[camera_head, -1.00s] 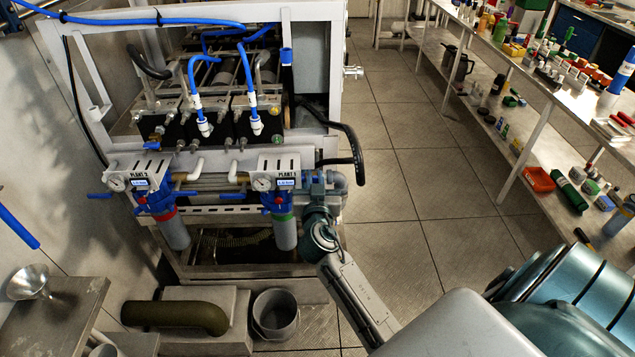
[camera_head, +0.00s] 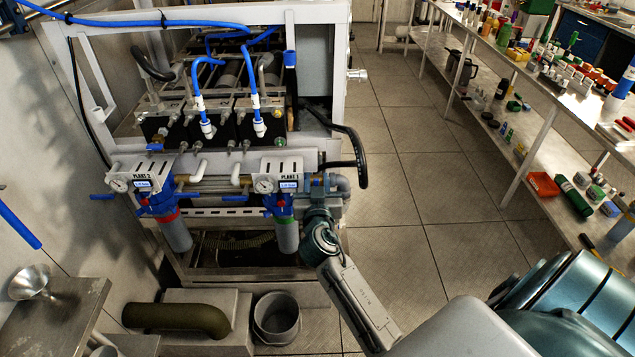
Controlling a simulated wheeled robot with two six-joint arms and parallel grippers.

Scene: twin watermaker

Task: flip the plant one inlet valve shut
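The PLANT 1 panel (camera_head: 282,168) has a gauge, a small display and a blue-headed filter (camera_head: 287,232) with a green band. A blue lever (camera_head: 235,198) lies level on the filter's left side. A blue fitting (camera_head: 306,180) shows on its right, beside the grey pipe; I cannot tell whether it is the inlet valve's handle. My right gripper (camera_head: 319,205) is at that right side, close to the pipework. My wrist and the pipework blend together, so finger opening and contact are unclear. My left gripper is not in view.
The PLANT 2 panel (camera_head: 140,178) and its red-banded filter (camera_head: 175,232) stand to the left. A black hose (camera_head: 358,150) loops just above my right gripper. A grey bucket (camera_head: 277,318) stands below. Open tiled floor lies right, before a laden shelf bench (camera_head: 540,85).

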